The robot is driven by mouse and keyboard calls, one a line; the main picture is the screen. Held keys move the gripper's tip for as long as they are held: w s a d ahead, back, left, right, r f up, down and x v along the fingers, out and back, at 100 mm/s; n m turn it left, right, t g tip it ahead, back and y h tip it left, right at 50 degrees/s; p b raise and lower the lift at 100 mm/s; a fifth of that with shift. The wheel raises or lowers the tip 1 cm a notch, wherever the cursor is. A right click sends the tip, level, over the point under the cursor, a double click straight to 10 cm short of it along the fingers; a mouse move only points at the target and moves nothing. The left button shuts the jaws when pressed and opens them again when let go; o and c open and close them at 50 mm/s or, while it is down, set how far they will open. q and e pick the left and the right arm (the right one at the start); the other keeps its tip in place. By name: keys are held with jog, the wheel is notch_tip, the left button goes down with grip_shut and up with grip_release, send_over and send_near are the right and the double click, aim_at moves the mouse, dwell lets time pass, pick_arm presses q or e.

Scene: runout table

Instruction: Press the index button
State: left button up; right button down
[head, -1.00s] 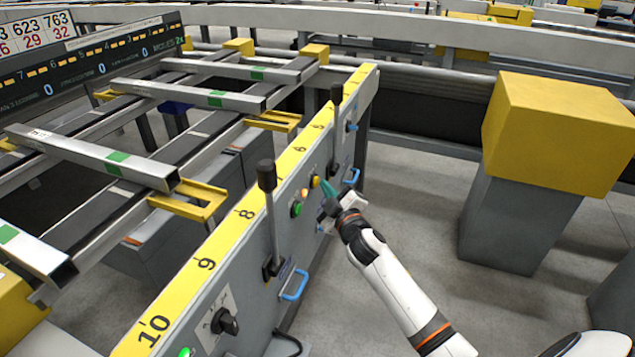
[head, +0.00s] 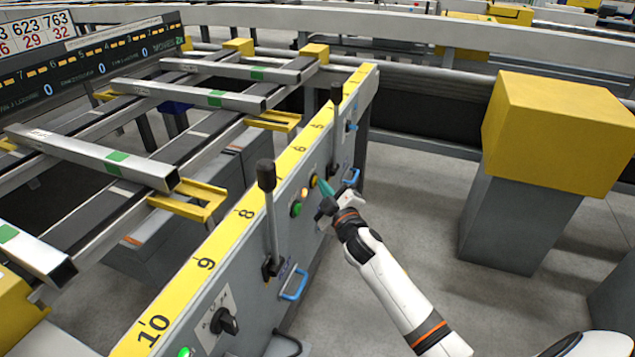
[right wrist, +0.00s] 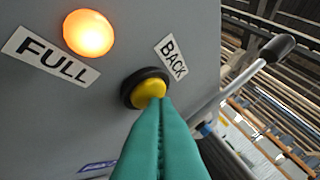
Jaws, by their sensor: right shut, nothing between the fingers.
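A yellow button (right wrist: 150,92) in a black collar sits on the grey panel beside a label reading BACK (right wrist: 171,57). In the head view the yellow button (head: 313,181) is on the side panel below the yellow scale. My right gripper (right wrist: 162,102) is shut and empty, its green fingertips at the yellow button and overlapping its lower edge; I cannot tell whether they touch it. It also shows in the head view (head: 321,183). A green button (head: 296,209) sits nearer on the same panel. No label reading index is legible. My left gripper is out of view.
A lit orange lamp (right wrist: 88,33) sits by a FULL label (right wrist: 50,56). A black-knobbed lever (head: 268,215) and blue handle (head: 294,285) stick out nearer along the panel. A second lever (head: 335,125) stands farther along. A yellow-topped grey post (head: 518,215) stands right.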

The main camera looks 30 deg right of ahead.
jog(key=shift+w+a, duration=0.1)
jog(key=shift+w, duration=0.05)
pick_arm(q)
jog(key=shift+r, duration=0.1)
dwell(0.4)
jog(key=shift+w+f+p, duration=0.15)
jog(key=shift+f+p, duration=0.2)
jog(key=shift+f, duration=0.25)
pick_arm(e)
jog(key=shift+s+d, duration=0.55)
jog(key=shift+s, duration=0.15)
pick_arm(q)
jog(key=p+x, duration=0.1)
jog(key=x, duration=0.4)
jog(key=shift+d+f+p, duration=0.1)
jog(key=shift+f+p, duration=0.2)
pick_arm(e)
jog(key=s+d, duration=0.3)
jog(key=s, duration=0.1)
jog(key=shift+d, duration=0.15)
